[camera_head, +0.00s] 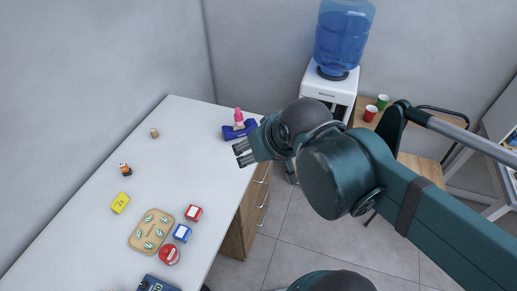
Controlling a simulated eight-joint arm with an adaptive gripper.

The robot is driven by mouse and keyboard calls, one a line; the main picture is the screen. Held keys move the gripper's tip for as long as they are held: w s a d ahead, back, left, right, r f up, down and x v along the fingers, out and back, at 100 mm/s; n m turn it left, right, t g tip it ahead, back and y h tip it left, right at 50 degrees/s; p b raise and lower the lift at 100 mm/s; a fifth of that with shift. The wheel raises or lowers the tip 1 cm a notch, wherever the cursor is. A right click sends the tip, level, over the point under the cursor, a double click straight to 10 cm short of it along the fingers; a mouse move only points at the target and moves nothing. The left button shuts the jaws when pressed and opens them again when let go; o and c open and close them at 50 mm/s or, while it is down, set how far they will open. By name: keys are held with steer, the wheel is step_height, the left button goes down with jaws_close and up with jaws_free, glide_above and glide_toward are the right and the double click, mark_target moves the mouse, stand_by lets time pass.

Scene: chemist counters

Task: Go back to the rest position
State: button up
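My gripper (241,153) hangs over the right edge of the white counter (85,188), near its far end. Its fingers point left and look apart, with nothing seen between them. A blue item with a pink-topped bottle or figure (238,119) stands on the counter just behind the gripper. My arm reaches in from the lower right. No rest position is marked in view.
On the counter are a wooden tray (133,239) with several small items, red and blue boxes, a round red item (169,255), a yellow box (120,203), a small orange-black item (125,169) and a cork-like cylinder (154,133). A water dispenser (331,88) and chair stand behind my arm.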

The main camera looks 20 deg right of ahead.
steer(key=shift+f, duration=0.1)
step_height(320, 180, down, 7)
steer(key=b, duration=0.7)
stand_by(1.0)
